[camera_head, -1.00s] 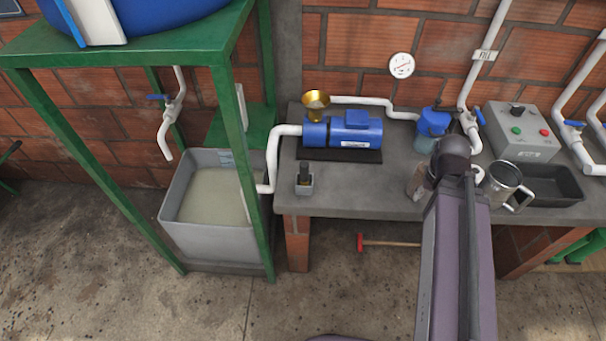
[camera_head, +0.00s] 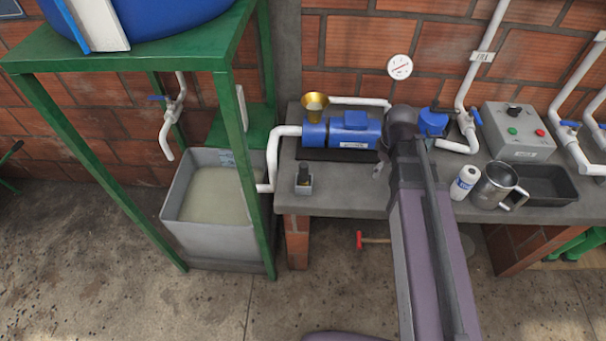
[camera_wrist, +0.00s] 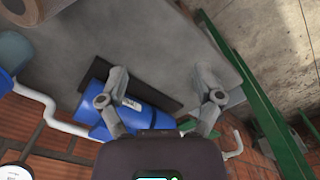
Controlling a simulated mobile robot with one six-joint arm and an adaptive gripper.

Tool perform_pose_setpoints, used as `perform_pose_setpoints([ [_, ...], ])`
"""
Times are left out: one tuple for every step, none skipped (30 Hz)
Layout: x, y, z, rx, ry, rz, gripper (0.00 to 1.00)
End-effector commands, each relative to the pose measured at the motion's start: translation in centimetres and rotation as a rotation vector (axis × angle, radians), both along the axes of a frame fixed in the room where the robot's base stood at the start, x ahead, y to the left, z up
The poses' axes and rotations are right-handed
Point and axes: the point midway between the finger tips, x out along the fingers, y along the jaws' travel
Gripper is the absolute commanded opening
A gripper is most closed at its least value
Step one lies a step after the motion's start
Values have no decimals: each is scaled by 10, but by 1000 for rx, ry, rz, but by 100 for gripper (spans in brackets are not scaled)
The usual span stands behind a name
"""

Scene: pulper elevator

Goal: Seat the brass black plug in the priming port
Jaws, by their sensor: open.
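The black plug (camera_head: 304,174) stands upright in a small grey holder (camera_head: 303,187) near the left end of the bench; its lower part is hidden in the holder. The blue pump (camera_head: 349,132) lies behind it with a brass funnel (camera_head: 315,104) on its left end. The priming port itself cannot be made out; the funnel stands over that end. My gripper (camera_wrist: 162,78) is open and empty in the wrist view, above the bench, with the pump (camera_wrist: 145,115) seen behind its fingers. In the head view my arm mostly hides it, right of the plug. The plug is not discernible in the wrist view.
A steel jug (camera_head: 495,186), a white bottle (camera_head: 465,183), a dark tray (camera_head: 548,184) and a control box (camera_head: 518,132) stand to the right. A green frame (camera_head: 237,150) and white pipe (camera_head: 273,160) bound the left. Bare bench (camera_head: 335,191) lies right of the holder.

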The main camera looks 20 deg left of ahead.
Motion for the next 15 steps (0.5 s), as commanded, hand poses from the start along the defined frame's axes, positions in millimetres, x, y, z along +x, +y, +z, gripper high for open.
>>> perform_pose_setpoints([
  [7, 17, 5, 0, 0, 100, 84],
  [9, 26, 7, 0, 0, 160, 84],
  [11, 37, 8, 0, 0, 240, 84],
  [12, 46, 10, 0, 0, 300, 84],
  [14, 55, 11, 0, 0, 361, 84],
  [15, 67, 13, 0, 0, 440, 84],
  [16, 76, 15, 0, 0, 500, 84],
  [17, 84, 16, 0, 0, 560, 84],
  [18, 97, 18, 0, 0, 641, 84],
  [19, 106, 19, 0, 1, 700, 84],
  [19, 115, 21, 0, 1, 761, 84],
  [20, 127, 23, 0, 1, 841, 84],
  [20, 137, 24, 0, 1, 900, 84],
  [20, 146, 25, 0, 1, 960, 84],
  [20, 158, 27, 1, 0, 1040, 84],
])
